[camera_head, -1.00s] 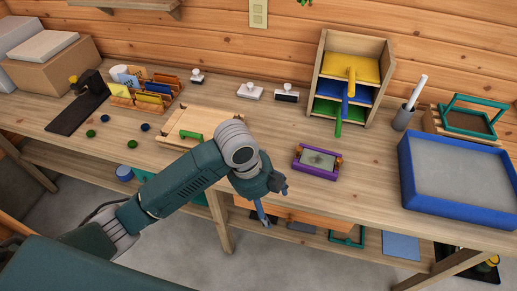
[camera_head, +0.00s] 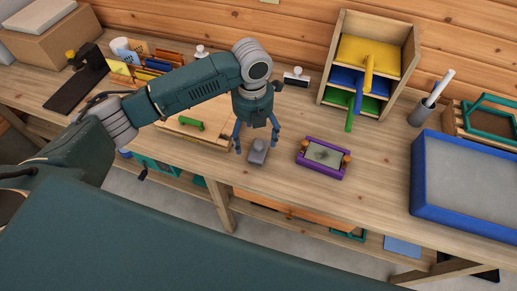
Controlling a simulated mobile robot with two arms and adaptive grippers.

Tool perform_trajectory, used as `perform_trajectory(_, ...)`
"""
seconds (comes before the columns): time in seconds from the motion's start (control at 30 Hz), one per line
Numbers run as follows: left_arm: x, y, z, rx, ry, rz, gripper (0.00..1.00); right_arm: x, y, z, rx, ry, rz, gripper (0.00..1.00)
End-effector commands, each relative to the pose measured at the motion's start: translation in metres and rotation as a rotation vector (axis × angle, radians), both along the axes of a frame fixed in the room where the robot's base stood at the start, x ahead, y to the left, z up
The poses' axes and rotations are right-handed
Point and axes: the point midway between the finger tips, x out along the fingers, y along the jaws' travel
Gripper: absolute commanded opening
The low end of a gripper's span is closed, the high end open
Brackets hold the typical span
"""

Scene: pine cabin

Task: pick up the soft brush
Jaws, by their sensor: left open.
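A small grey block with a raised grip on top, which looks like the soft brush (camera_head: 258,153), lies near the front edge of the bench. My left gripper (camera_head: 256,138) points down just above and behind it. Its two blue fingers are open and spread to either side of the grip. I cannot tell whether they touch it. My right gripper is not in view.
A purple frame with orange knobs (camera_head: 322,158) lies close to the right. A wooden board with a green handle (camera_head: 190,124) lies to the left. Further right are a shelf with coloured trays (camera_head: 367,50), a grey cup (camera_head: 421,112) and a blue-rimmed tray (camera_head: 420,190).

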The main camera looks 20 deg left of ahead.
Motion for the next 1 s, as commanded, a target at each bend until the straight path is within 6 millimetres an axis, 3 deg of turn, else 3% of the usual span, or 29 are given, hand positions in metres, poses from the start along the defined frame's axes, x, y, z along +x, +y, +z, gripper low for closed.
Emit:
perform_trajectory(0.17,-0.001,-0.001,-0.017,0.002,0.006,0.000,0.79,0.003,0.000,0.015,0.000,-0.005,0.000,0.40)
perform_trajectory(0.4,0.001,-0.002,-0.049,0.001,0.001,0.001,0.79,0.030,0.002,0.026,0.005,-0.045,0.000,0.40)
perform_trajectory(0.67,0.001,-0.002,-0.053,0.000,-0.001,0.000,0.79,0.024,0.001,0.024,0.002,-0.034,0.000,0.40)
perform_trajectory(0.9,0.001,-0.002,-0.053,0.001,-0.002,0.000,0.31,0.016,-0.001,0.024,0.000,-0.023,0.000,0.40)
perform_trajectory(1.0,0.002,-0.002,-0.053,0.000,-0.002,0.000,0.29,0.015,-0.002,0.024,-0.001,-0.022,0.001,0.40)
